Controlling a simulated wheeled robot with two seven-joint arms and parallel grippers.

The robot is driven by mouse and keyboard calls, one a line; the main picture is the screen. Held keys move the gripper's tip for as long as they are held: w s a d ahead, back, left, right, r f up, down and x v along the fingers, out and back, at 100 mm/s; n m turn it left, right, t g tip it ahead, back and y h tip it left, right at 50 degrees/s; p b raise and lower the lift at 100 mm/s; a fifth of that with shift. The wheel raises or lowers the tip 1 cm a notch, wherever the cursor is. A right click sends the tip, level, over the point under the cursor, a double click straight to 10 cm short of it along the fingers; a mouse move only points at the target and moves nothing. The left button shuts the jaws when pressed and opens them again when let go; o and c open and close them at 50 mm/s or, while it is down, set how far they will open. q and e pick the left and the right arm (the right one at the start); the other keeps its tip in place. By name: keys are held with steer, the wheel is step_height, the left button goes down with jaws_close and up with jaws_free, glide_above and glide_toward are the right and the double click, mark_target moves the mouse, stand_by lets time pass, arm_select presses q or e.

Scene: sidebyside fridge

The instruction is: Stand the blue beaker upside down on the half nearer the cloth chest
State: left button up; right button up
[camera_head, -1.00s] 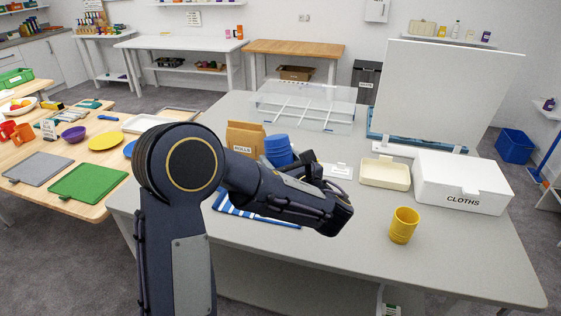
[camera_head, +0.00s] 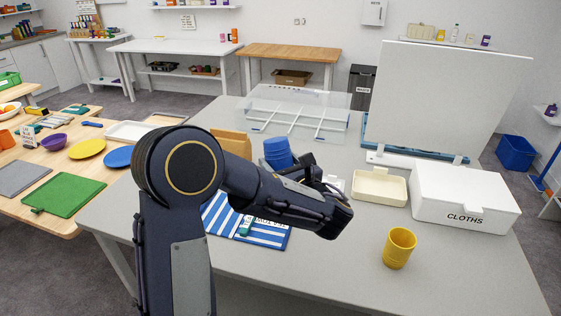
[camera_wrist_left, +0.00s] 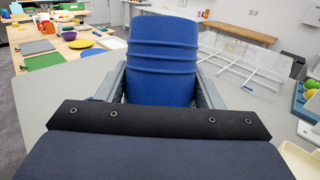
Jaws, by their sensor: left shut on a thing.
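The blue beaker (camera_head: 277,152) shows above my left gripper (camera_head: 302,166) in the head view, partly hidden by the arm. In the left wrist view the beaker (camera_wrist_left: 162,58) sits between the two fingers of the gripper (camera_wrist_left: 160,90), which is shut on it. It is slightly tilted in the head view; I cannot tell which end is open. The white CLOTHS chest (camera_head: 464,197) stands at the table's right. A blue-and-white striped cloth (camera_head: 266,233) lies below and left of my gripper, with a small green object (camera_head: 245,226) on it. My right gripper is not in view.
A yellow beaker (camera_head: 399,250) stands on the grey table (camera_head: 335,275) in front of the chest. A cream tray (camera_head: 379,188) is left of the chest. A clear divided bin (camera_head: 292,112) and an upright white panel (camera_head: 446,98) stand behind. The front table area is mostly clear.

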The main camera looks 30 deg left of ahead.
arm_select(q)
step_height(320, 180, down, 8)
steer(key=b, duration=0.6)
steer(key=shift+w+r, duration=0.2)
step_height(320, 180, down, 10)
steer(key=b, duration=0.8)
steer(key=shift+d+r, duration=0.1)
steer(key=shift+f+b, duration=0.55)
steer(key=shift+f, duration=0.05)
steer(key=o, duration=1.5)
steer(key=shift+c, duration=0.2)
steer(key=shift+v, duration=4)
